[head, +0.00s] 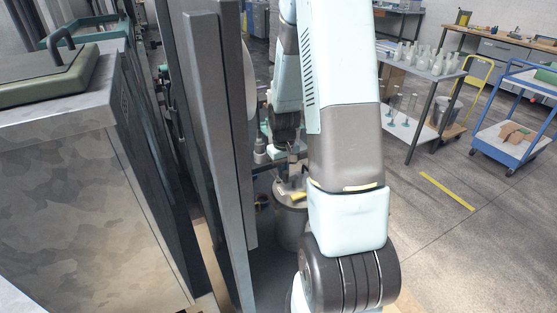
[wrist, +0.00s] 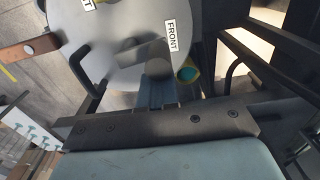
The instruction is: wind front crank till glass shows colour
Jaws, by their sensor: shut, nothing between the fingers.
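In the wrist view a round grey lid (wrist: 98,35) bears a white label reading FRONT (wrist: 171,36) and a second, cut-off label ending in T. My gripper (wrist: 155,78) is shut and empty at the lid's edge, below the FRONT label. A blurred grey bar lies on the lid just beyond the fingertips; I cannot tell whether it is the crank or whether the fingers touch it. A small round glass (wrist: 187,74) with a yellowish rim and teal centre shows right of the fingers. In the head view the grey drum (head: 290,226) stands below my gripper (head: 289,172).
A tall dark panel (head: 212,120) and a grey cabinet (head: 75,190) stand close on the left. A brown strap-like piece (wrist: 28,48) juts in beside the lid. A table with bottles (head: 425,62) and a blue trolley (head: 507,140) stand at right, with clear floor before them.

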